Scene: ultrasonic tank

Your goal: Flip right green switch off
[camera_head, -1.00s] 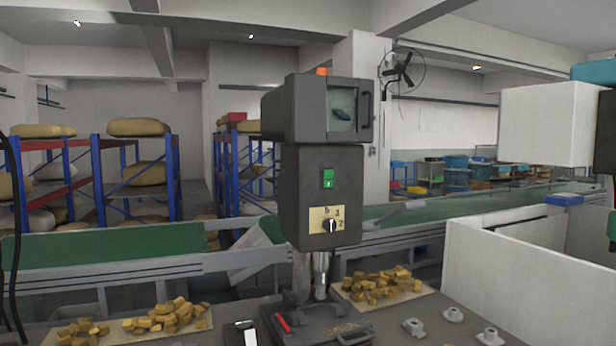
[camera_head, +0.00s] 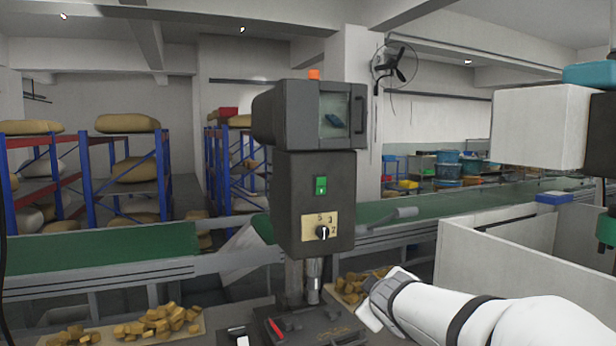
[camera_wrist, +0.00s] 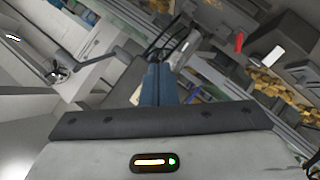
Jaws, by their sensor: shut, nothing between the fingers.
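A green switch (camera_head: 321,186) sits on the front of a dark grey machine (camera_head: 290,215), above a beige dial plate with a black knob (camera_head: 322,232). Whether it is on or off is too small to tell. It is the only clear green switch in the head view. My white arm reaches in from the lower right of that view, its end below and right of the switch, apart from the machine. In the wrist view my gripper (camera_wrist: 158,84) has its blue-grey fingers together, with nothing between them. The switch does not show clearly there.
A white-walled enclosure (camera_head: 480,260) is at the right, with a white box (camera_head: 540,125) above. A green conveyor (camera_head: 100,248) runs behind.

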